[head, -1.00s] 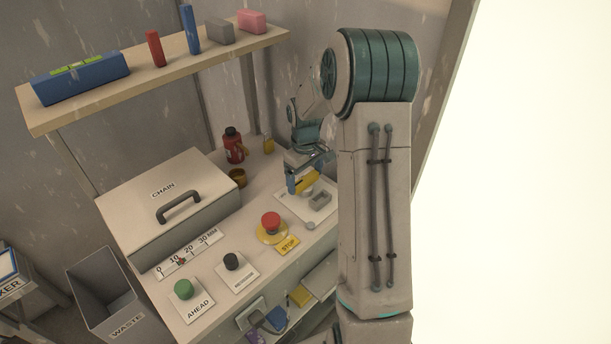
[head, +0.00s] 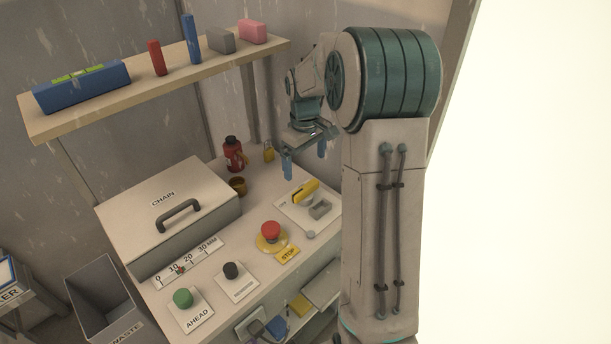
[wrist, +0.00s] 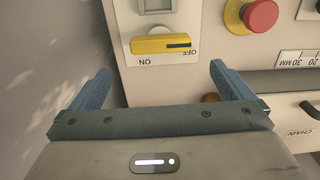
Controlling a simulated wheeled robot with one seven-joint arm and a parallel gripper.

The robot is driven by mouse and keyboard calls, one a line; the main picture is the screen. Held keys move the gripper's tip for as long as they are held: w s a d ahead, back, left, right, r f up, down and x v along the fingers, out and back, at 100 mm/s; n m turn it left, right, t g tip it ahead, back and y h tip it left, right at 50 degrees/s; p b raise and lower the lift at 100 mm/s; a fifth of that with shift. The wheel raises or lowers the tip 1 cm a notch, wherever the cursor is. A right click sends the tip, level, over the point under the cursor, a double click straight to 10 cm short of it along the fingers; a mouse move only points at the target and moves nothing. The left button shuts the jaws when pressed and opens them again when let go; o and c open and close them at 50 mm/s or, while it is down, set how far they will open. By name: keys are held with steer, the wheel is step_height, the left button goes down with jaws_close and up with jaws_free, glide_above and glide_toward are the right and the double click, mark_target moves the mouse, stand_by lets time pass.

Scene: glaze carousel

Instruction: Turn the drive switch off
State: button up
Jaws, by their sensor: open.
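The drive switch has a yellow handle (head: 305,191) on a white plate (head: 290,208) at the bench's right back. In the wrist view the yellow handle (wrist: 160,44) lies across the plate, upside down to me. The dark stripe on its right end points towards the OFF label (wrist: 190,53), which it partly covers. The ON label (wrist: 145,62) is clear at the left. My gripper (head: 304,166) is open and empty above the switch, apart from it. In the wrist view my gripper's fingers (wrist: 160,71) stand wide apart, with the handle beyond them.
The red stop button (head: 270,230), black button (head: 231,269) and green AHEAD button (head: 183,297) line the bench. The chain box (head: 165,215) stands left. A shelf (head: 160,85) overhangs the back.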

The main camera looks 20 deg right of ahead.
step_height(320, 180, up, 5)
steer(key=shift+f, duration=0.1)
steer(key=shift+a, duration=0.1)
stand_by(0.5)
